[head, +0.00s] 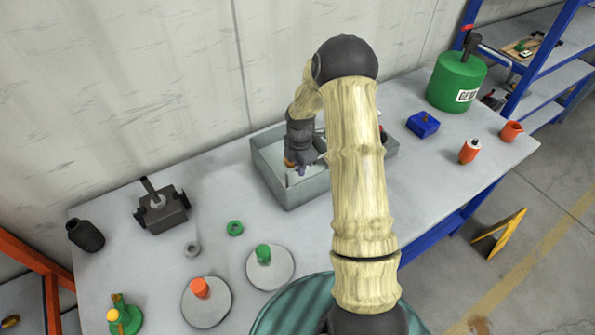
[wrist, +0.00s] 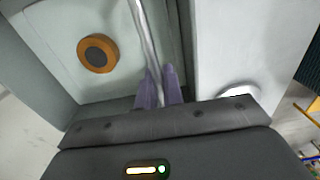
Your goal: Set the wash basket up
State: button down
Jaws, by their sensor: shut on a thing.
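A grey open tub (head: 305,192) stands on the bench against the wall, partly hidden behind my arm. My gripper (head: 300,172) reaches down into its left part. In the wrist view, the purple fingertips (wrist: 160,88) are shut on a thin shiny metal rod (wrist: 146,35). Whether this rod is the wash basket's handle I cannot tell, and no basket shows clearly as a whole. An orange ring with a dark centre (wrist: 97,54) lies on the pale floor left of the rod, apart from the fingers. A pale wall or panel (wrist: 222,50) is close on the right.
Two round plates, with an orange (head: 200,288) and a green (head: 263,254) piece, lie at the front. A dark vise-like block (head: 160,212) and black bottle (head: 86,236) stand left. A blue box (head: 423,124) and green can (head: 456,82) stand right.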

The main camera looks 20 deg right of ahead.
jog(key=shift+w+r+p, duration=0.2)
jog(key=shift+r+p, duration=0.7)
jog(key=shift+r, duration=0.45)
jog(key=shift+w+r+p, duration=0.2)
jog(key=shift+r+p, duration=0.65)
jog(key=shift+r, duration=0.45)
jog(key=c, duration=1.4)
grip_release()
jog(key=shift+s, duration=0.2)
jog(key=shift+o, duration=0.4)
jog(key=shift+s+f, duration=0.1)
jog(key=shift+f, duration=0.05)
notch_tip(320, 180, up, 5)
jog(key=p, duration=0.3)
jog(key=shift+f+p, duration=0.1)
jog(key=shift+p, duration=0.3)
notch_tip(320, 180, up, 5)
jog(key=p, duration=0.3)
jog(key=shift+s+p, duration=0.1)
jog(key=shift+p, duration=0.25)
jog(key=shift+a, duration=0.1)
